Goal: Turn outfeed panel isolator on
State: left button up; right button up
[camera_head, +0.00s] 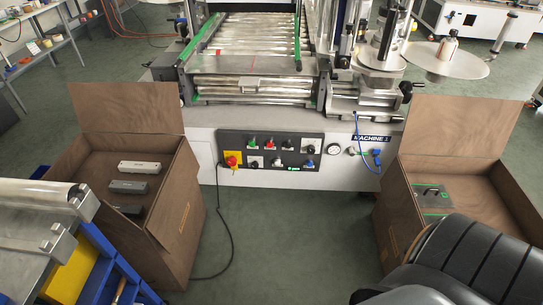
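A dark control panel (270,140) is set in the white front of the labeller marked "MACHINE 1". It carries two rows of small controls, including a green one (251,143), a red one (268,143) and a blue one (309,163). A red knob (231,160) on a yellow plate sits at its left end. The small labels are unreadable, so I cannot tell which control is the outfeed panel isolator or its position. Neither of my grippers is in view.
An open brown box (183,222) with grey blocks stands at left, another (397,217) at right. A blue-framed roller unit (85,245) fills the lower left, a black ribbed object (478,262) the lower right. Green floor (285,235) before the panel is mostly clear, with a black cable (228,225).

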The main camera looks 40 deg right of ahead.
aim_at(232, 162)
jog(key=z, duration=0.45)
jog(key=i+l+z, duration=0.1)
jog(key=i+z, duration=0.75)
jog(key=i+j, duration=0.05)
jog(key=i, duration=0.05)
